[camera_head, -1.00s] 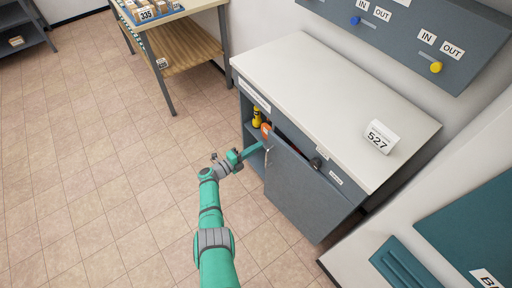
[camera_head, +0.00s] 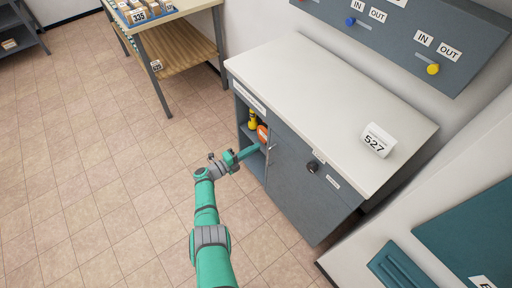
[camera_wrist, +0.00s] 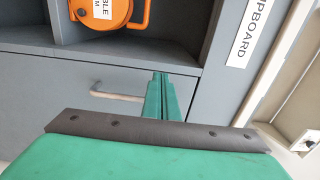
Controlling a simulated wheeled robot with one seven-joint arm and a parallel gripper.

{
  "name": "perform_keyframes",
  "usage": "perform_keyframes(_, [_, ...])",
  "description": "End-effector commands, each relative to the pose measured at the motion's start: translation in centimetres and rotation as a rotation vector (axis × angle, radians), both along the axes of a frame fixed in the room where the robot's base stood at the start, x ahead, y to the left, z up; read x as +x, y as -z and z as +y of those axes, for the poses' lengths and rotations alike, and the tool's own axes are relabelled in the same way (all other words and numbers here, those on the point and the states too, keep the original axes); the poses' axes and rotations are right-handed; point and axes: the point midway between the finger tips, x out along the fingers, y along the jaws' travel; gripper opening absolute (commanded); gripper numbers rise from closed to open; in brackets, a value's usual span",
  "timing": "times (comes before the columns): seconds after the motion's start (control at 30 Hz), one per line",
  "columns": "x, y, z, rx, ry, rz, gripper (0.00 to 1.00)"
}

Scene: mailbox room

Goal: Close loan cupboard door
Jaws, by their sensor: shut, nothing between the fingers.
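The grey loan cupboard (camera_head: 242,96) has a pale top and an open shelf bay on its left. Its grey door (camera_head: 300,190) lies flush or nearly flush with the front; a small remaining gap cannot be ruled out. The door's bar handle (camera_head: 270,148) is near its left edge and also shows in the wrist view (camera_wrist: 117,96). My gripper (camera_head: 260,147) is shut and empty, at the door's handle-side edge. In the wrist view its green fingers (camera_wrist: 165,98) lie over the door front beside the handle; contact cannot be told.
An orange reel (camera_head: 262,132) and a yellow item (camera_head: 252,119) stand in the open bay. A wooden-shelved table (camera_head: 185,50) stands at upper left. The tiled floor at left is clear.

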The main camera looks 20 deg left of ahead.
Motion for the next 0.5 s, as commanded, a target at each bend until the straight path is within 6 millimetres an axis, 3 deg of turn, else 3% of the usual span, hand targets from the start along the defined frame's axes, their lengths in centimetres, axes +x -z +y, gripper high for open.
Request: perform_keyframes(0.5, [-6.4,0.0,5.5,0.002,-0.003,-0.001,0.00])
